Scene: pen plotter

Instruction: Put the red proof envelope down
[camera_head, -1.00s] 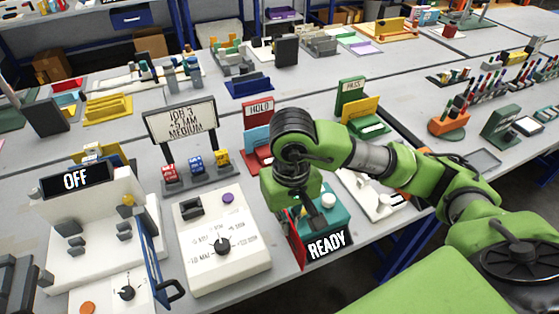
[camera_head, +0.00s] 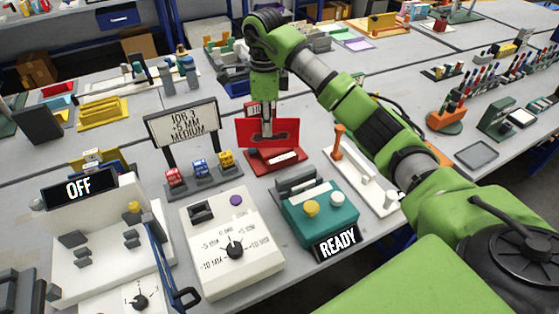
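The red proof envelope (camera_head: 289,129) is upright in my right gripper (camera_head: 267,136), which is shut on its middle. The envelope is over the red HOLD stand (camera_head: 285,160), its lower edge close to the stand's base. I cannot tell whether it touches the stand. The envelope and gripper hide most of the HOLD sign and the stand's back part. My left gripper is not in view.
The teal machine marked READY (camera_head: 330,218) stands in front, right of the white dial box (camera_head: 222,252). The job sign (camera_head: 183,122) stands left of the envelope, with small coloured blocks below it. A white tray with an orange-handled tool (camera_head: 338,138) lies right.

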